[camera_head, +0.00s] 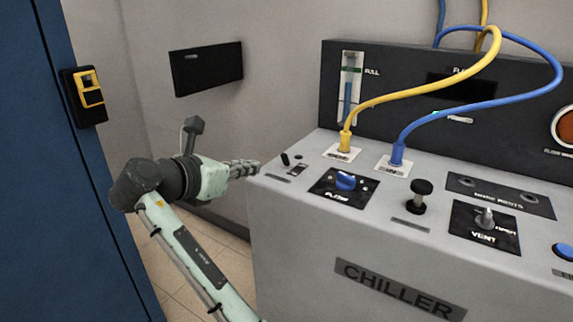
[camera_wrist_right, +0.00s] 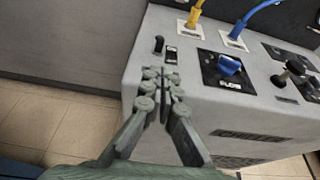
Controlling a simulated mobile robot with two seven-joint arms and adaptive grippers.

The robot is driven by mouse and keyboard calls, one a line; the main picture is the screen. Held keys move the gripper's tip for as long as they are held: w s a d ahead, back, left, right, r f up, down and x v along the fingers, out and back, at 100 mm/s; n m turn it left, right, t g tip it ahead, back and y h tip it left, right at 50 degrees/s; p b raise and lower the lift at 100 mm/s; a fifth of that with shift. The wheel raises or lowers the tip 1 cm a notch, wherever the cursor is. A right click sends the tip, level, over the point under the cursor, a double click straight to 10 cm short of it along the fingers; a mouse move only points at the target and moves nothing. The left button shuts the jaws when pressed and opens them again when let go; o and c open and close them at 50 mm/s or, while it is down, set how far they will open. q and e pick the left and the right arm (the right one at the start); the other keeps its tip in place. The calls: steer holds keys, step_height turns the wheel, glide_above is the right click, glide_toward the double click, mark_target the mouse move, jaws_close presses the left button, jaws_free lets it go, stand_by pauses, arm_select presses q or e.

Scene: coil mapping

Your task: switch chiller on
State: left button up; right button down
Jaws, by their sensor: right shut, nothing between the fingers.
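The chiller (camera_head: 360,240) is a grey box with a sloped top panel and a "CHILLER" label on its front. Near its left corner are a small black toggle (camera_head: 285,159) and a small black switch plate (camera_head: 298,169). The wrist view shows the toggle (camera_wrist_right: 158,45) upright and the switch plate (camera_wrist_right: 171,54) beside it. My right gripper (camera_head: 252,167) is shut and empty at the chiller's left edge, just left of the toggle. In the wrist view its fingertips (camera_wrist_right: 164,76) appear just below the toggle; contact cannot be told. My left gripper is out of view.
A blue flow knob (camera_head: 345,181), a black knob (camera_head: 421,194) and a vent valve (camera_head: 485,218) sit further right. Yellow (camera_head: 400,91) and blue (camera_head: 480,105) hoses rise from the panel. A blue cabinet (camera_head: 60,190) stands left. Open floor lies between.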

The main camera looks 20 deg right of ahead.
mark_target(285, 161)
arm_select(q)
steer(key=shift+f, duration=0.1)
arm_select(e)
steer(key=shift+w, duration=0.1)
steer(key=x, duration=0.9)
steer(key=shift+w+d+f, duration=0.1)
steer(key=shift+w, duration=0.05)
steer(key=shift+w+d+f, duration=0.1)
steer(key=shift+w+d, duration=0.05)
steer(key=shift+d, duration=0.1)
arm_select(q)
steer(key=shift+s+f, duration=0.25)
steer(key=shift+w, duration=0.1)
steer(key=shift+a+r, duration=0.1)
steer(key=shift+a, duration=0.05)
arm_select(e)
steer(key=shift+d, duration=0.1)
